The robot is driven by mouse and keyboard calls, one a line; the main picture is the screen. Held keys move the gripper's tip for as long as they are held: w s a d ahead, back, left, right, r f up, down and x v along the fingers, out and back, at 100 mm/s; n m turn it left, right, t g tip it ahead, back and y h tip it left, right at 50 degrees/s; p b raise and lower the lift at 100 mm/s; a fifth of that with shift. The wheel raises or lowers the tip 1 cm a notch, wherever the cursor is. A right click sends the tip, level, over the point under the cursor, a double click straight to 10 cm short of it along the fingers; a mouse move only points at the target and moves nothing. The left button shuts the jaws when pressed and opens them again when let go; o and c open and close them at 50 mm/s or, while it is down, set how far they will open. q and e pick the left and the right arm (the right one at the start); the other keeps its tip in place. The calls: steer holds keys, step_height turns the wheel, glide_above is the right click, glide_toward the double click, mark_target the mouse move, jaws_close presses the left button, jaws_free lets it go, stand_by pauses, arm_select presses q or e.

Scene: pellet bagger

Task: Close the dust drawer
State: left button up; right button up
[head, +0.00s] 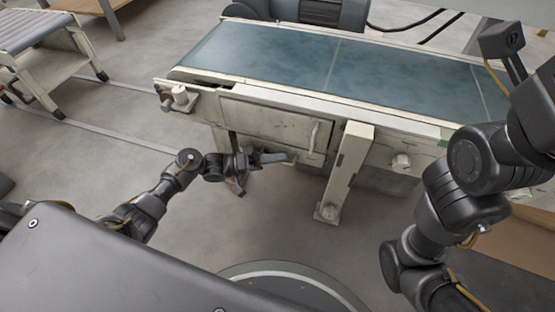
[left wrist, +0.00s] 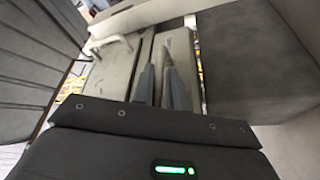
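A pale, worn front panel (head: 275,126) with a bar handle (head: 314,136) sits under the conveyor. I cannot tell whether this is the dust drawer's front or how far the drawer stands out. My left gripper (head: 272,158) is low in front of the machine, just below the panel and left of the white leg. In the left wrist view, its two fingers (left wrist: 161,82) point at a beige surface (left wrist: 118,68), with a narrow gap between them and nothing held. A pale handle (left wrist: 109,45) shows left of the fingers. Contact is unclear. My right gripper is not visible.
The blue conveyor belt (head: 300,60) runs above the panel. A white leg (head: 346,172) stands right of my left gripper, with a knob (head: 400,161) beyond it. Another knob (head: 178,98) juts out at the conveyor's left end.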

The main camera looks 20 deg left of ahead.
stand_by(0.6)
arm_select(q)
steer(key=p+v, duration=0.1)
steer(key=v, duration=0.9)
steer(key=shift+s+a+f+p, duration=0.15)
steer(key=shift+a+p, duration=0.15)
steer(key=shift+a, duration=0.05)
